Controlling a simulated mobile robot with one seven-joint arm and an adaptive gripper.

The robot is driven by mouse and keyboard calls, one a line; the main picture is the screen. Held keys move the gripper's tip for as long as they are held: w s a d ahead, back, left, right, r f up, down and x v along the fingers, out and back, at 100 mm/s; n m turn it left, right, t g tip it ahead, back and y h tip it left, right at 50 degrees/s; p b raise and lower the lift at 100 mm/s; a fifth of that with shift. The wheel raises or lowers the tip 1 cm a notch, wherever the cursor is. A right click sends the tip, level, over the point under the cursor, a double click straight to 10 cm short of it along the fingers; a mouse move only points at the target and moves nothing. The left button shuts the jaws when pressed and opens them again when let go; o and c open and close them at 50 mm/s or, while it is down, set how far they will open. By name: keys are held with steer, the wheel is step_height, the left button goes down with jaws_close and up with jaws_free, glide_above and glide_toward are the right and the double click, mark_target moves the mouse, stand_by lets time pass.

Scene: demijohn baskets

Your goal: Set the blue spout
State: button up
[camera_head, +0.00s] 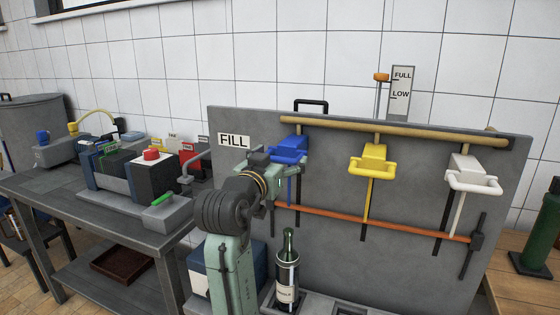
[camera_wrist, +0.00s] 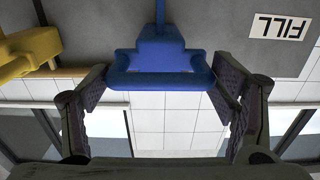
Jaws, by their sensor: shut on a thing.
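The blue spout (camera_head: 291,146) is at the left end of the row on the grey panel, right of the FILL sign, with a thin blue rod hanging below it. My gripper (camera_head: 272,170) reaches it from the front left and partly covers it. In the wrist view, which is upside down, my gripper (camera_wrist: 162,78) has one finger at each end of the blue spout's wide handle (camera_wrist: 160,78) and is shut on it. The exact contact at the fingertips is hard to see.
A yellow spout (camera_head: 375,160) and a white spout (camera_head: 473,176) hang to the right on the same panel (camera_head: 415,205). An orange bar (camera_head: 370,222) crosses below them. A dark bottle (camera_head: 287,275) stands low, under the blue spout. A cluttered bench (camera_head: 60,190) is at left.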

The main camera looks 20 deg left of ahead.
steer(key=shift+r, duration=0.4)
steer(key=o, duration=1.7)
steer(key=shift+f, duration=0.15)
steer(key=shift+s, duration=0.15)
steer(key=s, duration=1.1)
steer(key=shift+s+a, duration=0.2)
steer(key=shift+s, duration=0.2)
